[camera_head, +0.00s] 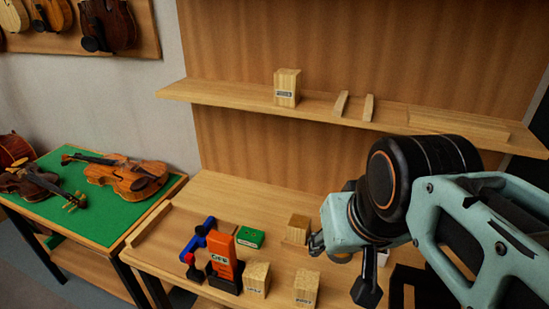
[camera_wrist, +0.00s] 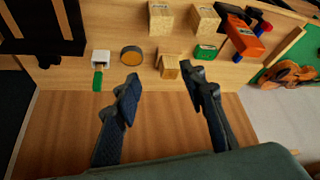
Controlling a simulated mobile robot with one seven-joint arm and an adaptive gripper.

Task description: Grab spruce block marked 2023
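Several pale wooden blocks are in view, and their labels are too small to read, so I cannot tell which is marked 2023. One block (camera_head: 287,90) stands upright on the shelf. Two labelled blocks stand near the bench front (camera_head: 257,281) (camera_head: 306,287); they also show in the wrist view (camera_wrist: 160,18) (camera_wrist: 205,18). Another block (camera_head: 298,229) stands farther back, beside my gripper in the head view. In the wrist view this block (camera_wrist: 168,66) appears between and beyond my open fingertips. My gripper (camera_wrist: 163,85) is empty.
An orange box (camera_head: 224,258), a blue clamp-like tool (camera_head: 200,238) and a green box (camera_head: 250,237) stand left of the blocks. A round tin (camera_wrist: 131,56) and a white container (camera_wrist: 101,57) are nearby. The shelf (camera_head: 230,97) overhangs the bench back.

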